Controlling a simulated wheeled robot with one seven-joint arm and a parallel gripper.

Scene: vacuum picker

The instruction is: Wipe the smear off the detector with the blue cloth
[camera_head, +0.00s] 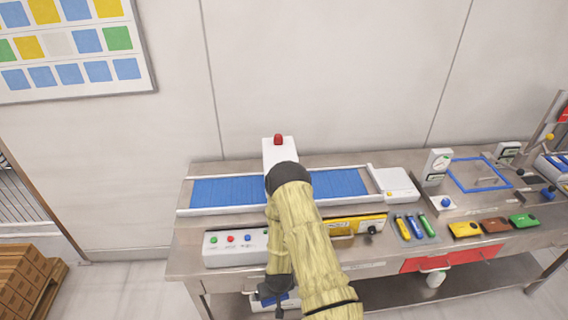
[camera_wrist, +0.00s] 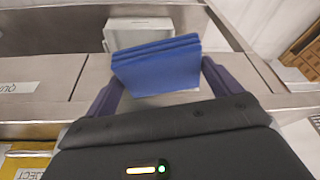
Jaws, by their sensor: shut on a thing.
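The blue cloth (camera_wrist: 157,66) is a folded stack in the wrist view, held between the two dark fingers of my gripper (camera_wrist: 155,82). In the head view my gripper (camera_head: 277,289) is low at the bench's front edge, partly hidden by my arm. A white housing with a red lamp, which looks like the detector (camera_head: 279,153), stands over the blue belt at the back of the bench. My arm covers its lower part, and no smear shows. My gripper is well in front of and below it.
A white block (camera_wrist: 140,25) stands behind the cloth; whether they touch is unclear. The blue conveyor belt (camera_head: 228,191) runs along the bench. A button panel (camera_head: 222,248), a yellow box (camera_head: 366,225) and several coloured pens (camera_head: 411,227) line the front. Brown boxes (camera_head: 25,285) stand at the left.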

